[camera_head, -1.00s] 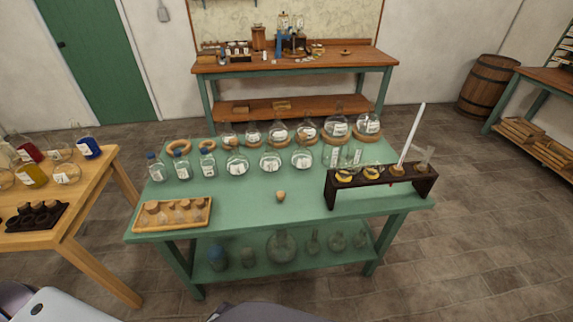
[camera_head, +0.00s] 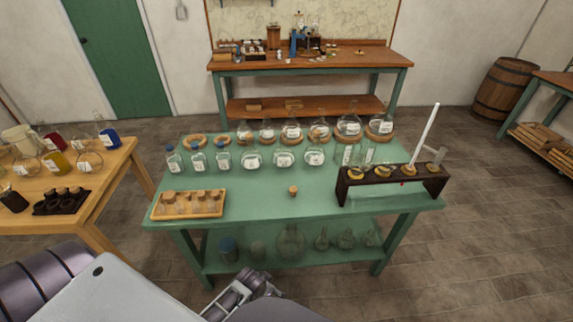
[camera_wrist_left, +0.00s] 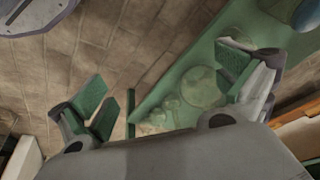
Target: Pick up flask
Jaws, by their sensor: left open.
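Several clear glass flasks are in view, and I cannot tell which is meant. A large round flask (camera_head: 290,243) stands on the lower shelf (camera_head: 300,262) of the green table, with smaller flasks (camera_head: 346,240) to its right. More round flasks with white labels (camera_head: 284,158) are on the tabletop. My left gripper (camera_head: 236,294) is low in front of the table, partly seen. In the left wrist view my left gripper (camera_wrist_left: 164,82) is open and empty, its green-padded fingers wide apart. Beyond them that view shows a round flask (camera_wrist_left: 198,88) on the shelf. My right gripper is out of view.
The green tabletop (camera_head: 260,205) carries a wooden vial tray (camera_head: 188,204), a cork (camera_head: 293,191) and a dark rack (camera_head: 392,187). A yellow wooden table (camera_head: 110,160) with bottles is at left. Floor at right is clear.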

